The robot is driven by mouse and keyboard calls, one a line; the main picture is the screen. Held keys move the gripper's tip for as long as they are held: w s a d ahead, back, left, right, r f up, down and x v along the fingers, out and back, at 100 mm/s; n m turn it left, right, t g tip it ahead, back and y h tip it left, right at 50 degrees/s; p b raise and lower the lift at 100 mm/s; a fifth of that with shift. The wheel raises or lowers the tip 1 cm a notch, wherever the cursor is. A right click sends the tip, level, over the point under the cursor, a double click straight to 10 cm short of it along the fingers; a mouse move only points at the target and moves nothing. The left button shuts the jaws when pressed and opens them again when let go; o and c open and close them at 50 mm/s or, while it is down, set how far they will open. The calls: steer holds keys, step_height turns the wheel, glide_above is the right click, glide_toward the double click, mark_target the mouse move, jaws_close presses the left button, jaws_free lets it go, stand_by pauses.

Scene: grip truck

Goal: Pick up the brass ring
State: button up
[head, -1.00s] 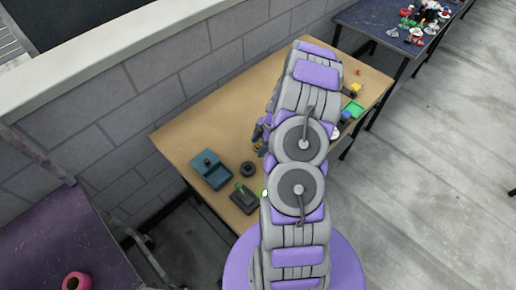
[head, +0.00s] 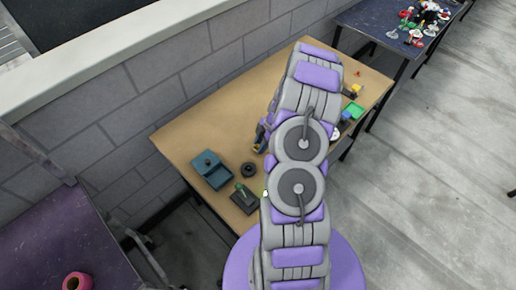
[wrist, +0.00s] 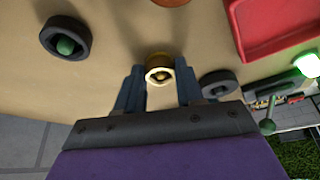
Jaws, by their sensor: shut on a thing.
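The brass ring (wrist: 159,76) shows in the wrist view as a short gold band with a bright rim, between the two blue-grey fingers of my gripper (wrist: 159,82). My gripper is shut on it, with one finger at each side. In the head view my arm covers most of the gripper, and only a bit of it (head: 261,137) shows over the wooden table (head: 205,132).
In the wrist view a dark ring with a green centre (wrist: 67,38) lies at upper left, another dark ring (wrist: 218,84) lies close right of my gripper, and a red tray (wrist: 275,28) is at upper right. In the head view a teal tray (head: 212,171) and a lever box (head: 244,201) stand near the table's end.

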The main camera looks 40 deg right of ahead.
steer(key=shift+d+f, duration=0.1)
steer(key=shift+d, duration=0.05)
steer(key=shift+r, duration=0.55)
steer(key=r, duration=0.1)
steer(key=r+p, duration=0.1)
steer(key=shift+s+r, duration=0.35)
steer(key=shift+r, duration=0.05)
steer(key=s, duration=1)
steer(key=s+r+p, duration=0.1)
steer(key=s, duration=0.4)
steer(key=shift+s+d+r, duration=0.1)
steer(key=shift+s+d, duration=0.05)
steer(key=shift+d, duration=0.05)
steer(key=w+a+r+m+t+h, duration=0.1)
steer(key=w+a+r+m, duration=0.45)
steer(key=w+a, duration=0.45)
steer(key=w+a+r+m+t+h, duration=0.2)
steer(key=w+a+r+m, duration=0.2)
steer(key=w+a+r, duration=0.6)
steer(key=w+a+r+m, duration=0.1)
steer(key=w+a, duration=0.1)
steer(key=w+a+m, duration=0.1)
steer(key=w+a, duration=0.1)
steer(key=a, duration=0.1)
steer(key=w+a+r+m+h, duration=0.1)
steer(key=w+a+m, duration=0.1)
steer(key=a, duration=0.1)
steer(key=shift+a+r, duration=0.1)
steer(key=shift+r, duration=0.2)
